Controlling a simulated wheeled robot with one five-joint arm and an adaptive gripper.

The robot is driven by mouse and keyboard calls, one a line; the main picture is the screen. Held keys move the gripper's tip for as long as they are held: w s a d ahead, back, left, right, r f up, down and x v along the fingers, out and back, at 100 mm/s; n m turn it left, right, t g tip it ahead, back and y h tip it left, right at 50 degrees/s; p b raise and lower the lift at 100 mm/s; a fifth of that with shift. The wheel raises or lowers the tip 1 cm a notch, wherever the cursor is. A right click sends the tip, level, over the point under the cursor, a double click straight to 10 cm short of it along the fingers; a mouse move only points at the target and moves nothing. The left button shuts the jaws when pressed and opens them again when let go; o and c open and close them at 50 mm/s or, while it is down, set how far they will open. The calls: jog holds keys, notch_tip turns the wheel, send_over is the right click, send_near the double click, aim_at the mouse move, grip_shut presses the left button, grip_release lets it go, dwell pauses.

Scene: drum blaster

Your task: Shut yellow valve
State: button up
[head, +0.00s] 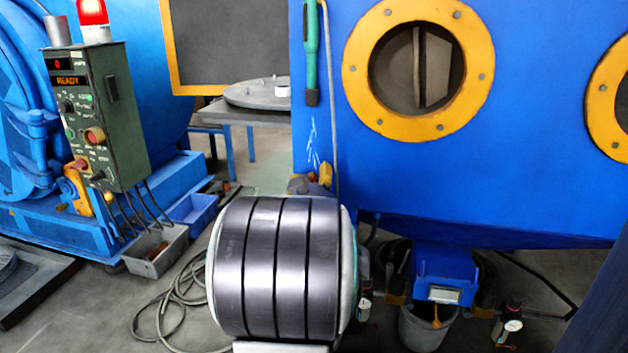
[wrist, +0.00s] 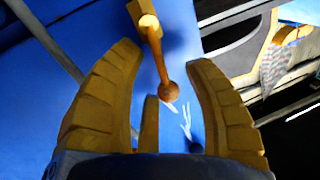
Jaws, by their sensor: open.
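The yellow valve (wrist: 147,24) shows in the wrist view at top centre, against the blue wall. Its thin lever runs down the picture to a round brownish knob (wrist: 168,91). My gripper (wrist: 165,57) is open, with its ribbed yellow-brown fingers on either side of the lever. Clear gaps show between the lever and both fingers, and nothing is gripped. In the head view my arm's large dark cylinder hides much of this spot. Small yellow and brown parts show just above it, but I cannot tell valve from fingers there.
The blue cabinet (head: 400,180) with yellow-ringed round windows (head: 360,110) fills the right. A green tool (head: 311,60) hangs on it. A control box (head: 125,140) with a red lamp stands left. A bucket (head: 425,330) and loose hoses (head: 165,305) are on the floor.

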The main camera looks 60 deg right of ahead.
jog(key=shift+o, duration=0.3)
grip_shut()
